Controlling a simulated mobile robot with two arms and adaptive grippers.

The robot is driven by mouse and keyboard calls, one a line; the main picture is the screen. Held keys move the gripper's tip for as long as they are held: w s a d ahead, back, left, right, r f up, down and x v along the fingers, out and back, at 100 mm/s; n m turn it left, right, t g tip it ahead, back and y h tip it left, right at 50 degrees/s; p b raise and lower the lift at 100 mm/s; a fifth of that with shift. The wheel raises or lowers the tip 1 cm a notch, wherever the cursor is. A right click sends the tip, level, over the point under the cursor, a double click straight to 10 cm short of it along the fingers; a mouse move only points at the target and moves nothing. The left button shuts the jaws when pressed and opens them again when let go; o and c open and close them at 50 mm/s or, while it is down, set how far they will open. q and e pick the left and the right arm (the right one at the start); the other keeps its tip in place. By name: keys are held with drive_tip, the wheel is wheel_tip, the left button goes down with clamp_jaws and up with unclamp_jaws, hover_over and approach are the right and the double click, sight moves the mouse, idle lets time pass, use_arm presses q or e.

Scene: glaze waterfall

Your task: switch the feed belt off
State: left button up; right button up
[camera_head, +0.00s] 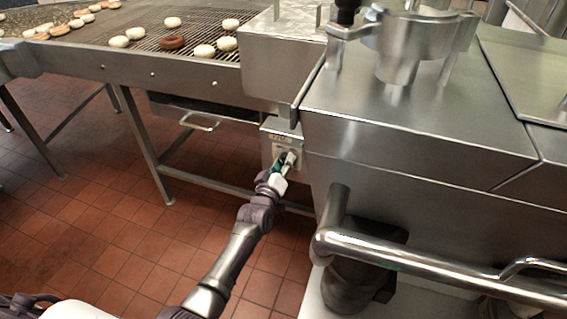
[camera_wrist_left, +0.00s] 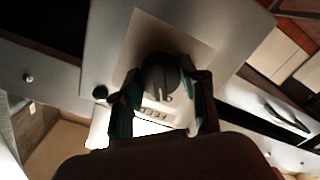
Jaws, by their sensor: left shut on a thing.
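A grey metal switch box (camera_head: 268,138) hangs under the edge of the machine in the head view. In the left wrist view its pale face plate (camera_wrist_left: 185,48) carries a dark round knob (camera_wrist_left: 159,72) with a raised grip bar. My left gripper (camera_head: 284,160) reaches up to the box from below. Its two fingers (camera_wrist_left: 162,103) are on either side of the knob and shut on it. The fingers hide the knob in the head view. Small markings on the plate are too blurred to read. My right gripper is not in view.
A wire-mesh belt (camera_head: 150,42) with several pale rings and one brown ring (camera_head: 171,41) runs at upper left. A drawer handle (camera_head: 200,123) is left of the box. A steel machine (camera_head: 410,120) and a thick rail (camera_head: 430,267) stand to the right. Tiled floor lies below.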

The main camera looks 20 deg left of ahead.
use_arm(q)
drive_tip(key=o, duration=1.1)
drive_tip(key=shift+o, duration=0.2)
drive_tip(key=shift+s, duration=0.1)
drive_tip(key=s, duration=1.1)
drive_tip(key=shift+s+a, duration=0.2)
drive_tip(key=shift+s, duration=0.2)
drive_tip(key=shift+f, duration=0.1)
